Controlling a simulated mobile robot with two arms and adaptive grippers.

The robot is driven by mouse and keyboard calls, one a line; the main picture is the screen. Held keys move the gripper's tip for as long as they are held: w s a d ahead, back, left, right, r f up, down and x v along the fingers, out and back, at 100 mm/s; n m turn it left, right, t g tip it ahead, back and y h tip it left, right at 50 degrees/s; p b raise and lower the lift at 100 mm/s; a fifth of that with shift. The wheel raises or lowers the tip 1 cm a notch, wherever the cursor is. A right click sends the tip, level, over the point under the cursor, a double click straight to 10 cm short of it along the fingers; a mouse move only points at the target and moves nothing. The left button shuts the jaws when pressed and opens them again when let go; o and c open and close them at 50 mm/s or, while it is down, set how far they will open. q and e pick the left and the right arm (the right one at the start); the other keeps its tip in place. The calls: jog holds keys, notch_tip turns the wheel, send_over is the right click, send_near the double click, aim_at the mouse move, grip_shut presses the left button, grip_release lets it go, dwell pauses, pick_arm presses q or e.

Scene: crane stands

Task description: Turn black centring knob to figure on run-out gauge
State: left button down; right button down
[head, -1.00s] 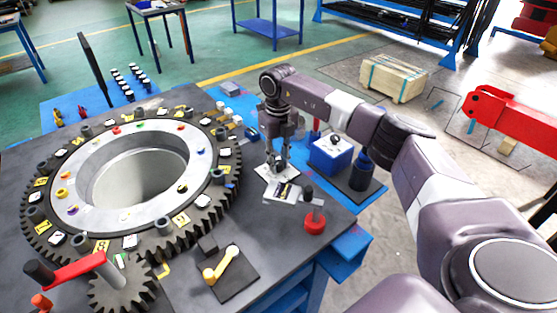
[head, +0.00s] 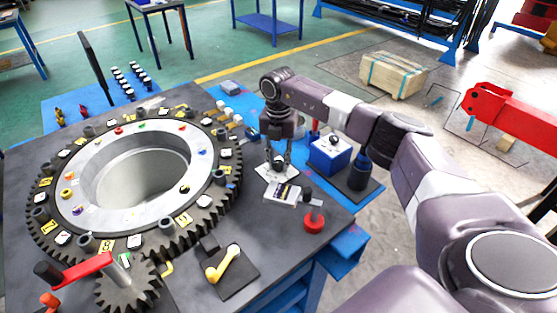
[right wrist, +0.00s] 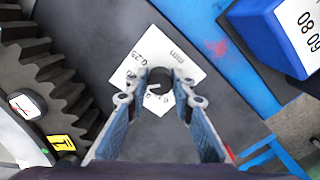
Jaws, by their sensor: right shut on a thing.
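The black centring knob (right wrist: 160,78) stands on a white plate (right wrist: 150,50) printed with "0.25" and "mm" in the right wrist view. My right gripper (right wrist: 162,88) has its fingers on either side of the knob, shut on it from above. In the head view my right gripper (head: 278,160) points down at the white plate (head: 272,174) beside the big toothed ring, and its fingers hide most of the knob. A pale card with a dark strip (head: 283,193) lies just in front; I cannot tell whether it is the run-out gauge or read a figure. My left gripper is out of view.
The toothed ring (head: 210,208) fills the left of the dark table.

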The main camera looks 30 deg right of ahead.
aim_at(279, 162)
jog(key=shift+w+d+r+m, duration=0.1)
jog(key=shift+w+r+m, duration=0.1)
jog(key=shift+m, duration=0.5)
jog(key=c, duration=2)
grip_release()
jog(key=o, duration=0.3)
jog(key=shift+s+f, duration=0.1)
jog(key=shift+o, duration=0.2)
notch_tip(279, 162, up, 12)
